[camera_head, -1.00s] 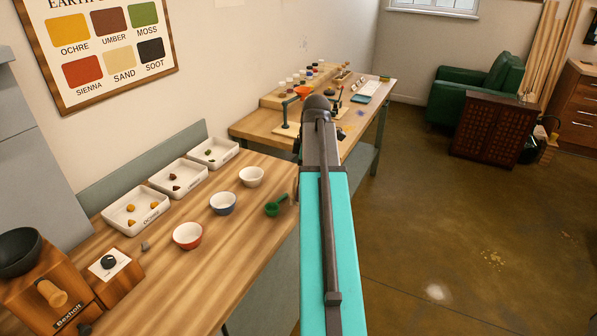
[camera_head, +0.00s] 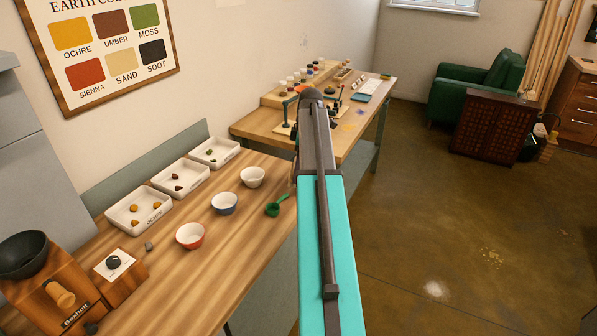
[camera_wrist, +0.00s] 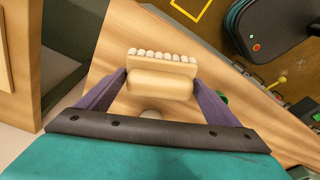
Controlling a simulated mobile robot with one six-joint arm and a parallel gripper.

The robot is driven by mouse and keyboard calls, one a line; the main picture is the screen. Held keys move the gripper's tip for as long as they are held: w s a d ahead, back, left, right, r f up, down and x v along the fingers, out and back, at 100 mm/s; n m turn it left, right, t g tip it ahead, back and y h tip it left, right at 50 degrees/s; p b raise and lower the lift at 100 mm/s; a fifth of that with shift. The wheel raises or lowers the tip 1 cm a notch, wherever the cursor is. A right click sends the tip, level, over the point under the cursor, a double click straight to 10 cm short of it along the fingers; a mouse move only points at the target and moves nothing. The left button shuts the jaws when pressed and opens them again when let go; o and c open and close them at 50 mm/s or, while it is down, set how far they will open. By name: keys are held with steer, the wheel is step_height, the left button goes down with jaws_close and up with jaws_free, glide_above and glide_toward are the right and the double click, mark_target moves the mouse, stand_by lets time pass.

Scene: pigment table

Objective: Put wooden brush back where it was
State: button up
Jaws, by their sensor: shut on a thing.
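The wooden brush (camera_wrist: 160,83) is in the wrist view, a pale block with a row of white bristle tufts along its far edge. My gripper (camera_wrist: 161,76) is shut on it, with one purple finger at each end. A wooden surface lies below the brush; I cannot tell the exact gap.
The near bench holds white trays (camera_head: 142,225) of pigment lumps, bowls (camera_head: 190,236), a green scoop (camera_head: 277,206) and a grinder (camera_head: 58,291). The far table carries a jar rack (camera_head: 293,83) and small tools. In the wrist view a yellow outline (camera_wrist: 191,14) shows at the top.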

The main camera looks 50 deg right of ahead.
stand_by(0.3)
steer(key=shift+w+d, duration=0.3)
steer(key=shift+w, duration=0.05)
steer(key=shift+f+p, duration=0.8)
steer(key=shift+f, duration=1)
steer(key=shift+f, duration=0.1)
steer(key=o, duration=0.9)
steer(key=shift+r, duration=0.25)
steer(key=r, duration=0.3)
steer(key=r+b, duration=0.1)
steer(key=r, duration=0.2)
steer(key=s+d+r+b, duration=0.1)
steer(key=r, duration=0.3)
steer(key=shift+s+r, duration=0.2)
steer(key=shift+r, duration=0.6)
